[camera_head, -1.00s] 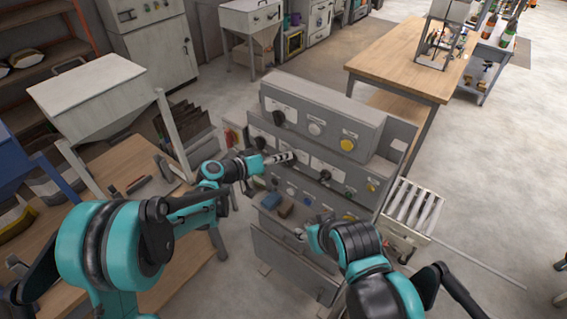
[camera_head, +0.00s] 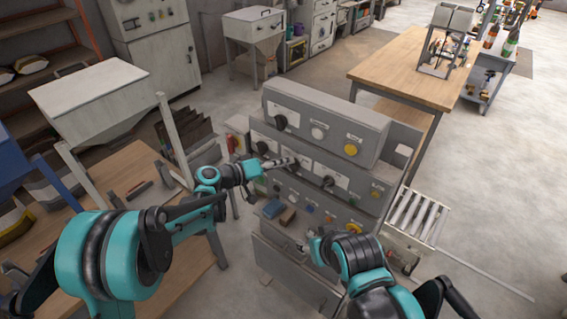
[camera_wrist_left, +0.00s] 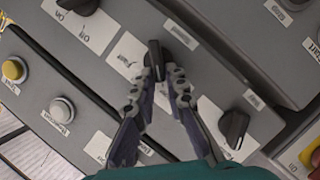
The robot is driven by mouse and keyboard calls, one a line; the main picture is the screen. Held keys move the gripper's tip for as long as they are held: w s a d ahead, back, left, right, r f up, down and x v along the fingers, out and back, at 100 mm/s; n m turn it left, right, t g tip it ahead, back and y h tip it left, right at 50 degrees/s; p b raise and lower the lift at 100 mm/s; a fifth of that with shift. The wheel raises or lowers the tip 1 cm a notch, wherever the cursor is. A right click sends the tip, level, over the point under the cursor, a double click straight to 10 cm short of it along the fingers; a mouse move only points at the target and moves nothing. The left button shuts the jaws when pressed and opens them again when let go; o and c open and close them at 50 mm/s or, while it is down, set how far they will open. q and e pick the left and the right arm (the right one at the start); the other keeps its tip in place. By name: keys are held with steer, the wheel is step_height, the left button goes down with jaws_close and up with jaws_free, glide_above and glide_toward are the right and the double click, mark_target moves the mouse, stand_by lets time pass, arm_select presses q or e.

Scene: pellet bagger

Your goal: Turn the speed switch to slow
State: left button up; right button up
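My left gripper (camera_head: 293,161) reaches to the middle row of the grey control panel (camera_head: 320,112). In the left wrist view its two fingertips (camera_wrist_left: 165,68) are close together at a black knob (camera_wrist_left: 154,58) on a white label. The knob shows between and just beyond the tips. I cannot tell whether they press on it.
Another black knob (camera_wrist_left: 235,126) and a white button (camera_wrist_left: 62,109) are near the left gripper. A blue object (camera_head: 272,208) and a brown one (camera_head: 288,215) lie on the ledge below. A wooden table (camera_head: 140,240) stands left and a roller conveyor (camera_head: 415,217) right.

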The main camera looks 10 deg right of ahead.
arm_select(q)
steer(key=shift+o, duration=1.3)
steer(key=shift+d, duration=0.1)
steer(key=v, duration=1.2)
steer(key=shift+f, duration=0.15)
steer(key=s+a+f+n+t+y+b, duration=0.1)
steer(key=s+a+f+y+b, duration=0.5)
steer(key=s+a, duration=0.5)
steer(key=s+a+f+n+t+y+b, duration=0.1)
steer(key=s+a+f+n+y+b, duration=0.1)
steer(key=s+a+f+y+b, duration=0.3)
steer(key=s+a+f+y, duration=0.3)
steer(key=s+a+f, duration=0.2)
steer(key=s+a, duration=0.2)
steer(key=shift+s+a+b, duration=0.25)
steer(key=shift+a+b, duration=0.15)
